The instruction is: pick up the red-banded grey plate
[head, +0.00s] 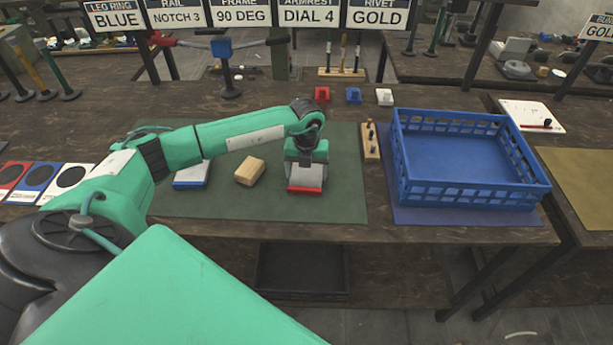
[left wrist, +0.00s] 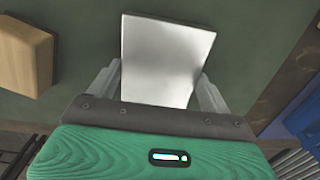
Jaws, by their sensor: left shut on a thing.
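The red-banded grey plate (head: 305,187) is under my left gripper (head: 304,165) on the green mat in the head view. Its red band (head: 305,190) faces the front. In the left wrist view the plate (left wrist: 166,58) shows as a pale grey panel between the two fingers of my left gripper (left wrist: 165,85), which is shut on it. I cannot tell whether the plate touches the mat. A blue-banded plate (head: 191,175) lies on the mat to the left. My right gripper is not in view.
A wooden block (head: 250,171) lies on the green mat (head: 270,207) just left of the gripper; it also shows in the left wrist view (left wrist: 25,52). A blue crate (head: 460,195) stands to the right. A small wooden peg rack (head: 370,142) stands between mat and crate.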

